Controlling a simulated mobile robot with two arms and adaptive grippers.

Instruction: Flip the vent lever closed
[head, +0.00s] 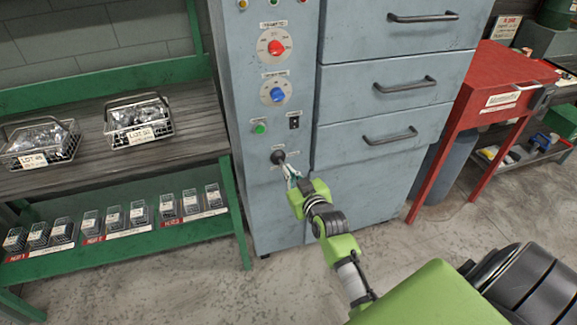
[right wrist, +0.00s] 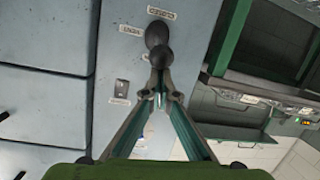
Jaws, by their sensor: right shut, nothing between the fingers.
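The vent lever (head: 278,157) shows in the head view as a black round knob low on the front of the grey-blue cabinet. In the right wrist view the lever (right wrist: 157,34) is at top centre, with a second dark rounded part just below it, close to small white labels too blurred to read surely. My right gripper (head: 291,172) is just below and right of the knob. In the right wrist view its fingertips (right wrist: 160,92) are together with nothing between them, pointing at the lever. Whether they touch it I cannot tell. My left gripper is out of view.
The cabinet (head: 240,130) also bears a red knob (head: 276,48), a blue knob (head: 277,94), a green button (head: 259,128) and drawers (head: 400,82) on the right. A green-framed bench (head: 90,168) with wire baskets stands left, a red table (head: 480,105) right.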

